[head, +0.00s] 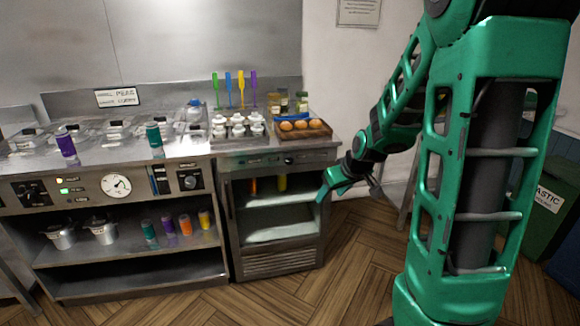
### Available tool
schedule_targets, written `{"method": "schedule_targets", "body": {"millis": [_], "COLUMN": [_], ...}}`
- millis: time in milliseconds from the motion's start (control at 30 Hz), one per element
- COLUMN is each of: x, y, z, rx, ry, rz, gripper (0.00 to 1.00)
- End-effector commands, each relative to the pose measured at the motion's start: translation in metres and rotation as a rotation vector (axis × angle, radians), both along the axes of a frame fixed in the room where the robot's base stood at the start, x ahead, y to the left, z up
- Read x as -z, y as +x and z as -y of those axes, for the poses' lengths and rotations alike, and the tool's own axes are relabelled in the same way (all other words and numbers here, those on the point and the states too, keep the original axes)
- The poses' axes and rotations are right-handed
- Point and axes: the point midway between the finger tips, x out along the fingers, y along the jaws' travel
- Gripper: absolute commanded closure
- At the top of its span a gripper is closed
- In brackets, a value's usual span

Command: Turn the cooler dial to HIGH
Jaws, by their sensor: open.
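The cooler (278,264) is the metal unit at the right end of the counter in the head view. Its lit shelves show behind the front. A narrow control panel (262,161) runs along its top front edge. A small dark round control (289,160), which looks like the dial, sits on the panel; its setting is too small to read. My gripper (345,190) is open and empty. It appears in front of the cooler's right front edge, to the right of the panel and lower, apart from the dial.
Egg tray (302,135) and a rack of white-capped containers (238,140) stand on top. Left is the frying range with a gauge (116,186) and another knob (190,182). A green bin (545,205) stands far right. Wooden floor before the cooler is clear.

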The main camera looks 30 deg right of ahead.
Motion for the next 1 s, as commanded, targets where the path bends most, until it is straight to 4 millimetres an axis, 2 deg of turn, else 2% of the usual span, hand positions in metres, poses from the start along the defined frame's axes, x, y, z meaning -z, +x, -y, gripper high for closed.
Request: {"method": "schedule_targets", "body": {"millis": [200,500,800,1000], "x": [0.018,0.037,0.053,0.063], "y": [0.062,0.134,0.188,0.214], "z": [0.007,0.015,0.022,0.025], "rx": [-0.082,-0.171,-0.234,-0.265], "ry": [-0.072,-0.194,-0.336,-0.44], "rz": [0.135,0.326,0.509,0.622], "gripper": [0.5,0.5,0.5,0.5]}}
